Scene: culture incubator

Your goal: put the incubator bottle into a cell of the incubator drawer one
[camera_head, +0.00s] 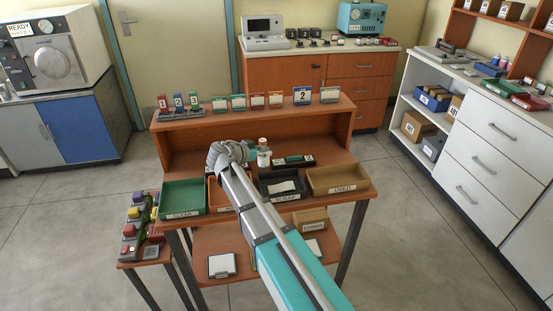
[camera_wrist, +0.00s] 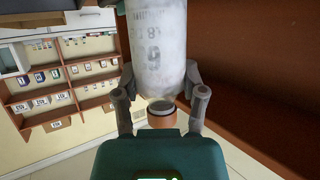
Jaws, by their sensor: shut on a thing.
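The incubator bottle (camera_head: 263,158) is a pale bottle with an orange-brown cap, above the brown table in the head view. It looks upright there. In the wrist view the bottle (camera_wrist: 158,40) fills the upper middle, its printed body between both fingers and its cap towards the palm. My gripper (camera_wrist: 158,76) is shut on it; in the head view my gripper (camera_head: 251,155) is small and partly hidden by my arm. I cannot make out the incubator drawer or its cells in either view.
On the table stand a green tray (camera_head: 184,210), a dark tray (camera_head: 283,197) and a tan tray (camera_head: 340,188); my arm covers part of an orange one. A raised shelf (camera_head: 255,112) with labelled stands rises behind. A white machine (camera_head: 28,72) marked READY is back left. Floor is clear at right.

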